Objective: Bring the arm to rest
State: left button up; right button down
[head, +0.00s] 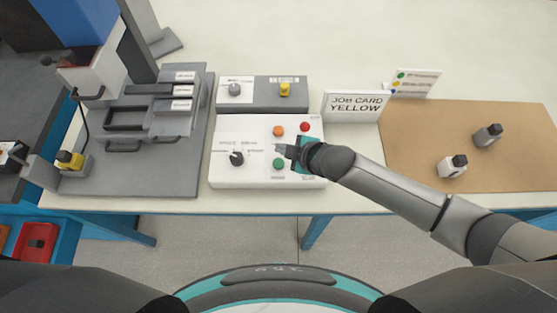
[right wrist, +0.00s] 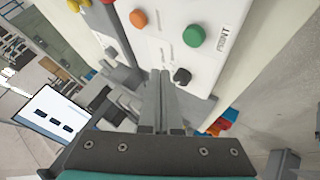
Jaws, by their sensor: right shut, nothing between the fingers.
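My right gripper (head: 281,148) is over the right half of a white control panel (head: 222,179), its fingertips between an orange button (head: 278,131) and a green button (head: 279,163). Its fingers are shut and empty; they also show in the right wrist view (right wrist: 161,75). I cannot tell how high above the panel they are. The right arm reaches in from the lower right, over the table's front edge. A black knob (head: 236,158) is on the panel's left part and also shows near the fingers in the right wrist view (right wrist: 181,75). My left gripper is out of view.
A red button (head: 305,127) is on the panel's far right. A grey fixture (head: 165,182) stands left.

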dwell(0.3)
jog(key=s+a+r+m+h, duration=0.1)
jog(key=s+a+r+m, duration=0.1)
jog(key=s+r+m, duration=0.3)
jog(key=s+d+r+m+g+h, duration=0.25)
jog(key=s+d+m, duration=0.25)
jog(key=s+d, duration=0.3)
jog(key=s+d+r+m+g+h, duration=0.1)
jog(key=s+d+r+m+h, duration=0.15)
jog(key=s+d+m, duration=0.55)
notch_tip(320, 180, down, 30)
jog(key=w+d+n+b, duration=0.1)
jog(key=n+b, duration=0.2)
jog(key=b, duration=0.6)
jog(key=s+d+f+g+b, duration=0.1)
jog(key=s+f+b, duration=0.3)
jog(key=s+f, duration=0.4)
jog(key=s+d+f+g+b, duration=0.1)
jog(key=s+f+b, duration=0.3)
jog(key=f, duration=1.2)
jog(key=s, duration=0.4)
jog(key=shift+d+f+b, duration=0.25)
jog(key=shift+d+b, duration=0.1)
jog(key=shift+d, duration=0.05)
